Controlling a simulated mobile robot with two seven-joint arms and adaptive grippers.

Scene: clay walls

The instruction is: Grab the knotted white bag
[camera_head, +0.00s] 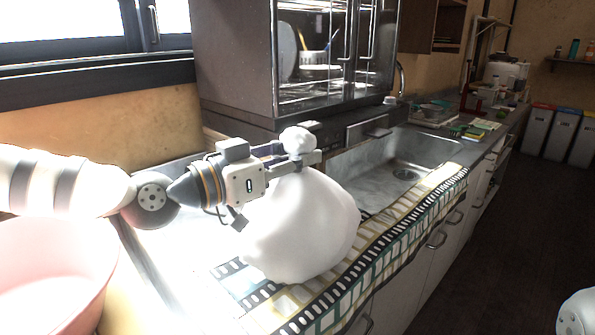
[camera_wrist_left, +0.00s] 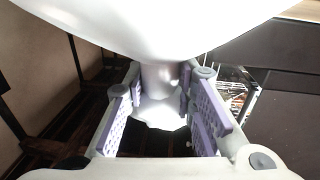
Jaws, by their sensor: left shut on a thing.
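The knotted white bag (camera_head: 300,228) is a round, full bag with a gathered neck and a knot on top. In the head view it is at the middle, over the patterned mat by the counter's front edge; I cannot tell whether its bottom touches the mat. My left gripper (camera_head: 303,161) comes in from the left and is shut around the neck, just under the knot. In the left wrist view the bag (camera_wrist_left: 150,25) fills the top, and its neck runs between the purple-padded fingers (camera_wrist_left: 165,105). My right gripper is not in view.
The film-strip mat (camera_head: 400,233) runs along the counter edge. A metal sink (camera_head: 390,170) lies behind and right of the bag. A steel cabinet (camera_head: 235,60) stands at the back. A pink tub (camera_head: 50,270) is at the lower left. The floor at right is open.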

